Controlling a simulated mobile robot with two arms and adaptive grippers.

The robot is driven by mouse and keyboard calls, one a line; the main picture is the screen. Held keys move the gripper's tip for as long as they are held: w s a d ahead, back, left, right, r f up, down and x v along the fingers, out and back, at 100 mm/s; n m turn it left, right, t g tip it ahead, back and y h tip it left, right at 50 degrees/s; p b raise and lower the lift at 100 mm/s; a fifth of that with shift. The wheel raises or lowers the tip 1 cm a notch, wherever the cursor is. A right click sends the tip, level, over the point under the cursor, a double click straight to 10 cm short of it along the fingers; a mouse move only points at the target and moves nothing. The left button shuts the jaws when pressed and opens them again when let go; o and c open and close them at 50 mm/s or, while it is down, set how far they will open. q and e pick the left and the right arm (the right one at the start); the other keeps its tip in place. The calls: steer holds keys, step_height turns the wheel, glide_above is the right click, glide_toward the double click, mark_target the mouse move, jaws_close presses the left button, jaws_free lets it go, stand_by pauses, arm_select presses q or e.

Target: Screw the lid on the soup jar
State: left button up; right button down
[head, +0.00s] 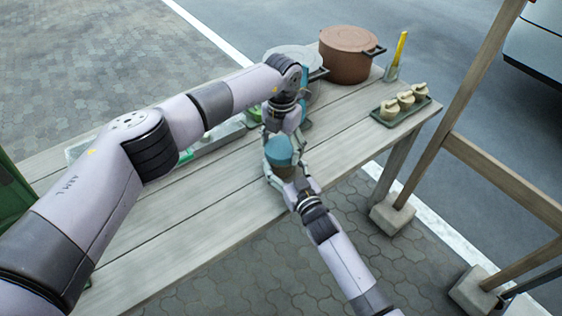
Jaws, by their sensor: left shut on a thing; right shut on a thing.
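The teal lid (279,148) is on top of the soup jar (285,172), whose brownish body shows in part below it near the table's front edge. My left gripper (279,136) comes down from above and is shut on the lid. My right gripper (283,179) comes in from the lower right and is shut on the jar. The lid looks in line with the jar and close against it, but the fingers hide much of the seam. I cannot tell whether the threads are engaged or whether the jar touches the table.
A brown lidded pot (348,56) and a grey pot (293,58) stand at the table's back. A cup with a yellow-handled tool (397,55) and a green tray (399,114) of small pots stand right. The wooden table (180,225) is bare at front left. A wooden post (455,100) rises at right.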

arm_select(q)
steer(key=c, duration=0.3)
steer(key=o, duration=1.4)
steer(key=shift+c, duration=0.2)
step_height(320, 180, up, 12)
steer(key=shift+d, duration=0.1)
arm_select(e)
steer(key=shift+c, duration=1.6)
jaws_free()
